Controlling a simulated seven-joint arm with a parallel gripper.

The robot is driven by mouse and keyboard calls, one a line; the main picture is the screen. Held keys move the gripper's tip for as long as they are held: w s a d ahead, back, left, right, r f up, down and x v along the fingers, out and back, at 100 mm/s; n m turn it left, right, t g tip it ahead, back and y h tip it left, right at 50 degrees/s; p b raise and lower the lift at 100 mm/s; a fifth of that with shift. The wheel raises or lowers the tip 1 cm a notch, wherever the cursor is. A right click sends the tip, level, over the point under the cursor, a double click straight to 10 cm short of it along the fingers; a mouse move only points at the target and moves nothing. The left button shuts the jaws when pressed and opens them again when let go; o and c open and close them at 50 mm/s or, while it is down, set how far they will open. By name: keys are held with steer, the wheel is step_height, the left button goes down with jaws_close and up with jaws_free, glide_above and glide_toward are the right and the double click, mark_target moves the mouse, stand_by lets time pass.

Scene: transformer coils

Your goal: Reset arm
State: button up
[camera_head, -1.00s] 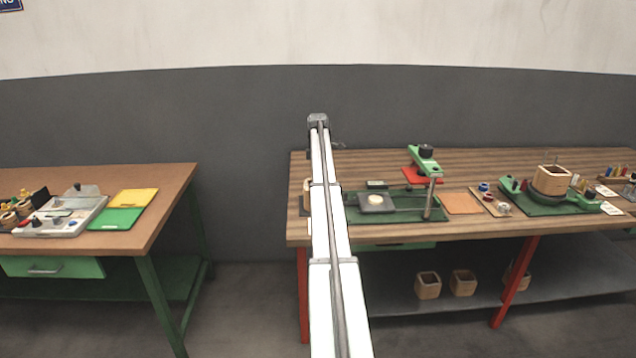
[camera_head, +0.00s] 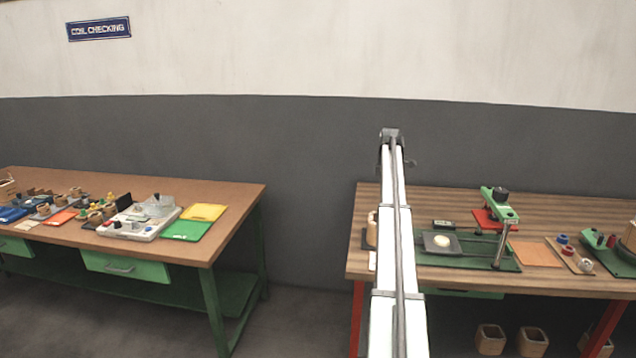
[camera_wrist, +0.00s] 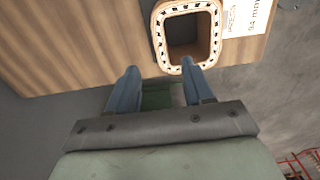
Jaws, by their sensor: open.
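In the wrist view, my gripper (camera_wrist: 160,68) is open, with two blue-grey fingers apart and nothing between them. The right fingertip is at the lower rim of a square wooden coil former (camera_wrist: 188,62) with a dark hollow middle; whether they touch I cannot tell. In the head view, my white arm reaches up past the left end of the right-hand workbench (camera_head: 360,262). The gripper itself cannot be made out there. A small wooden piece (camera_head: 372,230) shows partly behind the arm.
On the right bench, a green press stand (camera_head: 500,200), a dark plate with a white disc (camera_head: 440,243) and an orange mat (camera_head: 536,254) stand right of the arm. A brown bench (camera_head: 225,200) with several parts is at left. Open floor (camera_head: 300,310) lies between the benches.

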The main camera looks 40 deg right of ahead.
steer(key=w+a+f, duration=0.3)
steer(key=a+f, duration=0.5)
steer(key=f, duration=0.1)
steer(key=w+a+f, duration=0.2)
steer(key=a+f, duration=0.6)
steer(key=s+a+f+m+g, duration=0.15)
steer(key=s+a+f, duration=0.35)
steer(key=a+f, duration=0.75)
steer(key=s+a+f+m+g, duration=0.15)
steer(key=s+a+f, duration=0.25)
steer(key=a+f, duration=0.85)
steer(key=s+a+f+m+g, duration=0.1)
steer(key=s+a+f, duration=0.6)
steer(key=s+a, duration=0.25)
steer(key=s+a+f+m, duration=0.2)
steer(key=s+a+f, duration=0.5)
steer(key=s+a, duration=0.25)
steer(key=s+a+m+g, duration=0.1)
steer(key=s+a, duration=0.2)
steer(key=s, duration=0.5)
steer(key=s+a+f+m+g, duration=0.1)
steer(key=s+a, duration=0.3)
steer(key=s, duration=0.5)
steer(key=s+a+f+m, duration=0.1)
steer(key=s+a, duration=0.2)
steer(key=s, duration=0.6)
steer(key=shift+a+f+g, duration=0.15)
steer(key=shift+a+g, duration=0.2)
steer(key=shift+g, duration=0.05)
